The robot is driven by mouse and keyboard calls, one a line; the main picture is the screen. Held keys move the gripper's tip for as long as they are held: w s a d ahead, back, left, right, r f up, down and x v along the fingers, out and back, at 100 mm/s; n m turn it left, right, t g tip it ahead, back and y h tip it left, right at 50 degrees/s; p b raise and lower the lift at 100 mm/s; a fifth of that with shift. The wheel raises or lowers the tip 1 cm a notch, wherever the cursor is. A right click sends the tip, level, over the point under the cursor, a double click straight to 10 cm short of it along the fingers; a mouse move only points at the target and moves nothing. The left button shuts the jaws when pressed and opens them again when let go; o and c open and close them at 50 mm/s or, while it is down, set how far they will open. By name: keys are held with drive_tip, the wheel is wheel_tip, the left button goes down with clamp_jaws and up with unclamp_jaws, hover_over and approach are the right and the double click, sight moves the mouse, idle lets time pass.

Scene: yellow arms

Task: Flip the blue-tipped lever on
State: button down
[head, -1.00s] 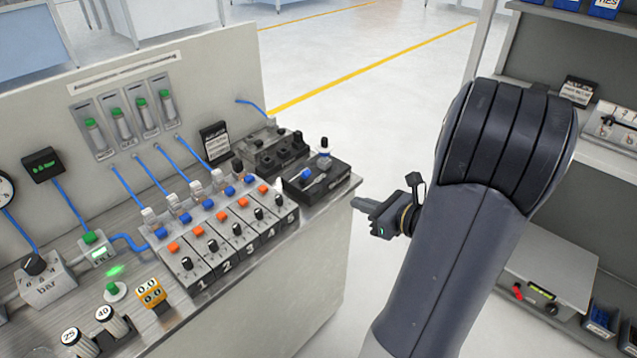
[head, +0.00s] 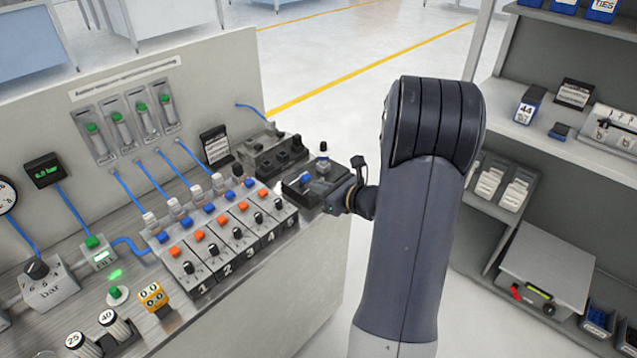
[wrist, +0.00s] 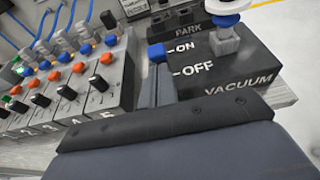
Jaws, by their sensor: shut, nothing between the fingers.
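The lever's blue tip (head: 305,177) shows at the box's left side; in the wrist view the blue tip (wrist: 157,52) is just left of the ON label. The rest of the lever is hard to make out. My gripper (head: 331,202) is shut and empty at the box's near right end. I cannot tell whether it touches the box or lever. Its dark body fills the bottom of the wrist view.
A white knob with a blue ring (head: 323,151) stands up at the back of the box. Left of it is a row of numbered valves (head: 225,245) with orange and blue buttons and black toggles. A shelf unit (head: 560,150) stands at the right.

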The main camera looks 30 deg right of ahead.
drive_tip(key=shift+w+r+p, duration=0.2)
drive_tip(key=shift+r+p, duration=0.05)
drive_tip(key=shift+p, duration=0.1)
